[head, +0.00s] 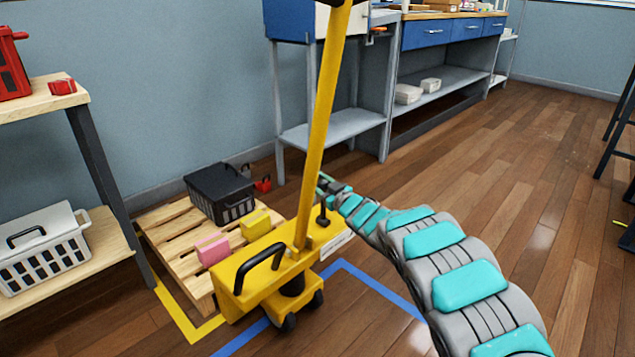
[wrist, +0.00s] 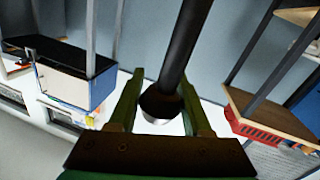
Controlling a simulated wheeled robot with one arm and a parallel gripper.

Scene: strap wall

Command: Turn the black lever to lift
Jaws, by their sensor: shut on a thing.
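The black lever (head: 323,213) stands up from the yellow base of a wheeled lifting machine (head: 243,280), just right of its tall yellow post. In the wrist view, the black lever (wrist: 179,45) is a dark rod passing between my green fingers. My gripper (head: 328,187) is at the lever's upper end in the head view, and its fingers also show in the wrist view (wrist: 161,85). It is shut on the lever. The exact contact is small in the head view and partly hidden in the wrist view.
A wooden pallet (head: 165,237) behind the machine carries a black crate (head: 218,190), a pink block (head: 212,249) and a yellow block (head: 255,224). A shelf (head: 100,250) stands left and a blue-grey workbench (head: 335,125) behind. Open wooden floor (head: 500,190) lies to the right.

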